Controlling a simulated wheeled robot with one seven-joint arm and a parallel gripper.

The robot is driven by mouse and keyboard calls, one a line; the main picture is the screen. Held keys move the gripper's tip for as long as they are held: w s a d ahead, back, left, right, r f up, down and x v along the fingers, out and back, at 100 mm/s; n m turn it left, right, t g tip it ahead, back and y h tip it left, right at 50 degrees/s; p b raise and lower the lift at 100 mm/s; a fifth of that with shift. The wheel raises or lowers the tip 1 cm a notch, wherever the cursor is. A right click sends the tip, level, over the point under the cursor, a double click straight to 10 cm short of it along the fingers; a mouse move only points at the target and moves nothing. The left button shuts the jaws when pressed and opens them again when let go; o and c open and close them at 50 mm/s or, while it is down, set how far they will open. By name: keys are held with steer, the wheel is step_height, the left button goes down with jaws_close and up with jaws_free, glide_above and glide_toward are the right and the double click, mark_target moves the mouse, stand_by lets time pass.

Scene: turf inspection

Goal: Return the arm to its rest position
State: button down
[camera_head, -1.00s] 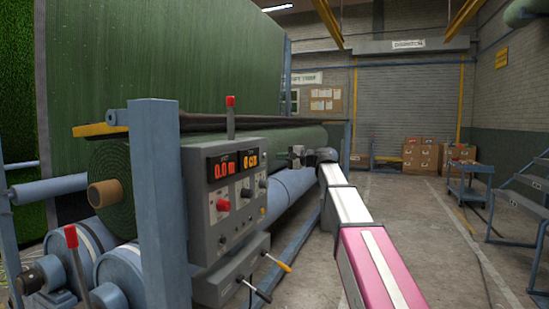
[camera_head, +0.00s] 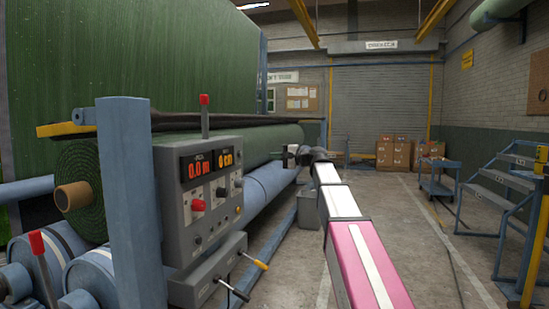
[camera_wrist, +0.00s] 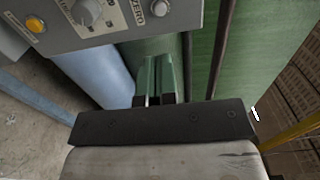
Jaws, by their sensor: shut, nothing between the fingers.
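My arm (camera_head: 345,215), with white and pink links, reaches forward from the lower right in the head view. My gripper (camera_head: 287,157) is at its far end, small and dark, in front of the turf roll and right of the control box (camera_head: 203,195). In the wrist view the two fingers of my gripper (camera_wrist: 158,68) are together with nothing between them. The control box also shows at the top of that view (camera_wrist: 120,22), with a grey knob and a yellow button.
The green turf roll (camera_head: 235,143) lies over blue rollers (camera_head: 265,188) on the left. A blue post (camera_head: 130,205) stands close in front. A blue cart (camera_head: 437,180) and blue steps (camera_head: 500,195) stand at the right. Cardboard boxes (camera_head: 393,153) are at the back. The floor right of my arm is mostly clear.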

steer(key=s+d+f+g+h, duration=0.1)
steer(key=s+f+h, duration=0.2)
steer(key=f, duration=0.8)
steer(key=s+d+f+h, duration=0.1)
steer(key=s+f+h, duration=0.1)
steer(key=f, duration=0.9)
steer(key=s+d+f+g+h, duration=0.1)
steer(key=s+f+h, duration=0.2)
steer(key=f, duration=0.9)
steer(key=s+d+f+n+g+h, duration=0.2)
steer(key=s+d+f+h, duration=0.2)
steer(key=s+f, duration=0.7)
steer(key=s+d+f+n+g+h, duration=0.2)
steer(key=s+d+f+h, duration=0.3)
steer(key=s+f, duration=0.5)
step_height(320, 180, down, 4)
steer(key=shift+s+d+f, duration=0.1)
steer(key=shift+s+d, duration=0.25)
steer(key=shift+d, duration=0.75)
